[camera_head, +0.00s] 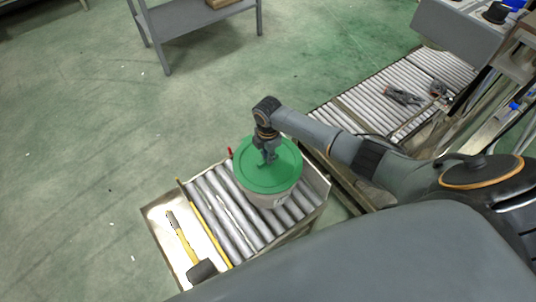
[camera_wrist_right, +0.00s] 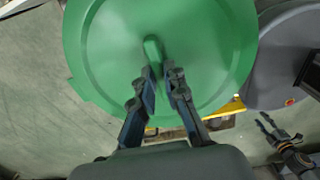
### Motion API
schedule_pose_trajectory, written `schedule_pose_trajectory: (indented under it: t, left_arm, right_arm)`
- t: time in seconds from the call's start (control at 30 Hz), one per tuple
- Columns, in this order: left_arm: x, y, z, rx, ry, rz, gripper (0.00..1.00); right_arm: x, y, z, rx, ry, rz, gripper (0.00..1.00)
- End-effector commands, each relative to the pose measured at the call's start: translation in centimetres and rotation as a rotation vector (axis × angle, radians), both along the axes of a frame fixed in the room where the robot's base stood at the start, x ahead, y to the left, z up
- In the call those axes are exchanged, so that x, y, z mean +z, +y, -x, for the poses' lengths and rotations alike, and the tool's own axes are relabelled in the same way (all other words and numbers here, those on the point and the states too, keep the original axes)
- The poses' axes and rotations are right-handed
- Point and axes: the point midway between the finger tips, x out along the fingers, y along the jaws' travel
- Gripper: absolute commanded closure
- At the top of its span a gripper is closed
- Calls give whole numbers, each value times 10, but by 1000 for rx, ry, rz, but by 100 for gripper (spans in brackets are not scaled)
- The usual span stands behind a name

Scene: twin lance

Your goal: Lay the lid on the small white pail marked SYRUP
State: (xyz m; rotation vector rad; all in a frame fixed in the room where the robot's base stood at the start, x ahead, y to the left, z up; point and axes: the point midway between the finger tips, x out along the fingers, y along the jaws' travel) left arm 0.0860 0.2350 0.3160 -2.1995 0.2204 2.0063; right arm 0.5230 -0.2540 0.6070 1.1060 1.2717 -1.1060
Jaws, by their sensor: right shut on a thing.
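The round green lid (camera_head: 268,165) lies level over the mouth of a small white pail (camera_head: 272,198) on the roller conveyor. Whether it is fully seated cannot be told. A dark mark shows on the pail's side, too small to read. My right gripper (camera_head: 267,160) is above the lid, shut on its raised green handle. In the right wrist view the fingers (camera_wrist_right: 162,76) close about the handle of the lid (camera_wrist_right: 205,50), which hides the pail. My left gripper (camera_wrist_right: 264,121) shows small at the right of that view, fingers apart and empty.
The conveyor section (camera_head: 228,217) has low side walls. A mallet (camera_head: 187,245) lies on a pale plate at its left end. Gloves (camera_head: 403,96) lie on another roller conveyor at upper right. A grey shelf (camera_head: 200,18) stands at the back. Open floor lies left.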

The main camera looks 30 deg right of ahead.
Motion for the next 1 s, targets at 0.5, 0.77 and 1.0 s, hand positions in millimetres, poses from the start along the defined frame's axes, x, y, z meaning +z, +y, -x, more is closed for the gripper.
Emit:
schedule_pose_trajectory:
  t: [0.5, 0.77, 1.0]
  left_arm:
    - [0, 0, 0, 0, 0, 0, 60]
    - [0, 0, 0, 0, 0, 0, 60]
    - [0, 0, 0, 0, 0, 1, 60]
  right_arm:
    - [-4, 0, 0, 0, 0, 0, 100]
    - [-5, 0, 0, 0, 0, 0, 100]
    - [-5, 0, 0, 0, 0, 0, 61]
